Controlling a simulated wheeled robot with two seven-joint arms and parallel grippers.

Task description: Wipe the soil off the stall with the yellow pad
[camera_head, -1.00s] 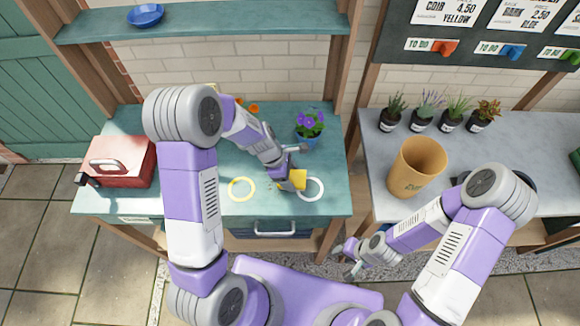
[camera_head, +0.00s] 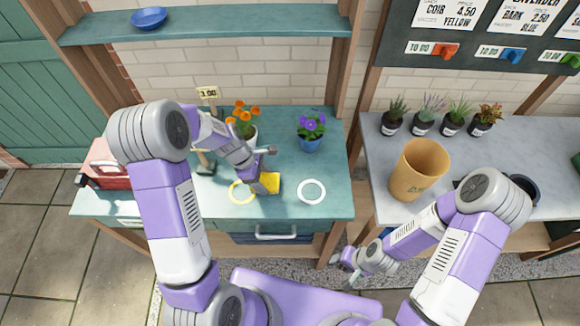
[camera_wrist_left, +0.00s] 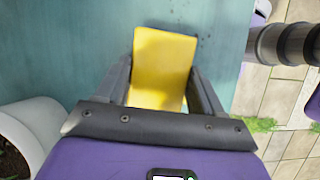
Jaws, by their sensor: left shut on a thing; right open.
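My left gripper (camera_head: 264,184) is shut on the yellow pad (camera_head: 270,184) over the teal stall top (camera_head: 325,207), at the right part of the yellow ring (camera_head: 236,196). In the left wrist view the pad (camera_wrist_left: 163,62) sits between the fingers, flat side showing, above or on the teal surface; I cannot tell whether it touches. A few faint dark specks (camera_wrist_left: 205,36) show on the surface near the pad there. My right gripper (camera_head: 343,262) is open and empty, low in front of the gap between the two stalls.
A purple flower pot (camera_head: 310,144), an orange flower pot (camera_head: 247,130) and a red toolbox (camera_head: 108,165) stand on the teal top, with a white ring (camera_head: 312,191) at right. A white pot (camera_wrist_left: 32,135) is close left in the wrist view. The grey table holds a tan bucket (camera_head: 418,170).

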